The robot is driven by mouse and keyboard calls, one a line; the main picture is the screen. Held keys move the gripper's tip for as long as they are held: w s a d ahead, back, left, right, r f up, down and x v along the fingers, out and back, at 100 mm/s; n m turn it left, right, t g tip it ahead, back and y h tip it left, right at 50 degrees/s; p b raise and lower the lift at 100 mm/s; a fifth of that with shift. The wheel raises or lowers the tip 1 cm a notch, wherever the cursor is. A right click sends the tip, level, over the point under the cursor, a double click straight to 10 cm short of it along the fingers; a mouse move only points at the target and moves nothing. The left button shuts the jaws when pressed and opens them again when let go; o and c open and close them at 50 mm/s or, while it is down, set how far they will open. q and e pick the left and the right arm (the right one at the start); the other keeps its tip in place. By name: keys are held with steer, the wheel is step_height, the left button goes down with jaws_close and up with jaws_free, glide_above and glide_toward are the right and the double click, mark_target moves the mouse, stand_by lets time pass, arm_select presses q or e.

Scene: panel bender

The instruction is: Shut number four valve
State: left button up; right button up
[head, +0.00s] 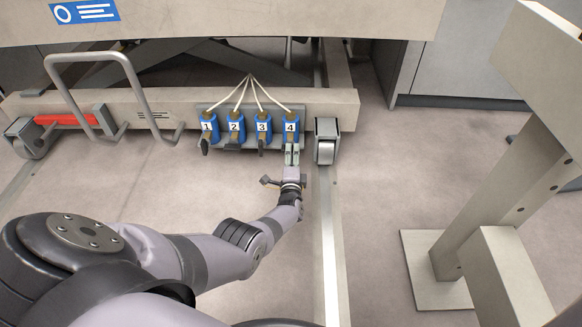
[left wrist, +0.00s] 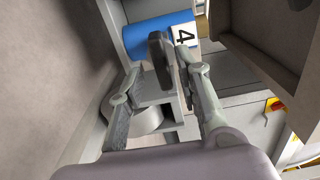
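The number four valve (head: 291,126) is a blue cylinder with a white label "4", rightmost in a row on a low bracket. It also shows in the left wrist view (left wrist: 150,38), with its dark lever (left wrist: 160,56) pointing toward my gripper. My left gripper (head: 292,155) is just in front of this valve. In the left wrist view its fingers (left wrist: 159,68) are spread, with the lever's end between or just ahead of the tips. Contact cannot be told. In the head view the gripper hides most of this lever. My right gripper is not in view.
Valves one (head: 208,127), two (head: 236,127) and three (head: 263,127) stand close to the left, with dark levers. Thin white hoses rise from the row. A caster wheel (head: 326,149) is close to the right. A bent metal handle (head: 146,105) stands left. Floor in front is clear.

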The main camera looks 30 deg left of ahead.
arm_select(q)
steer(key=v, duration=0.6)
steer(key=shift+s, duration=0.15)
steer(key=shift+r, duration=0.1)
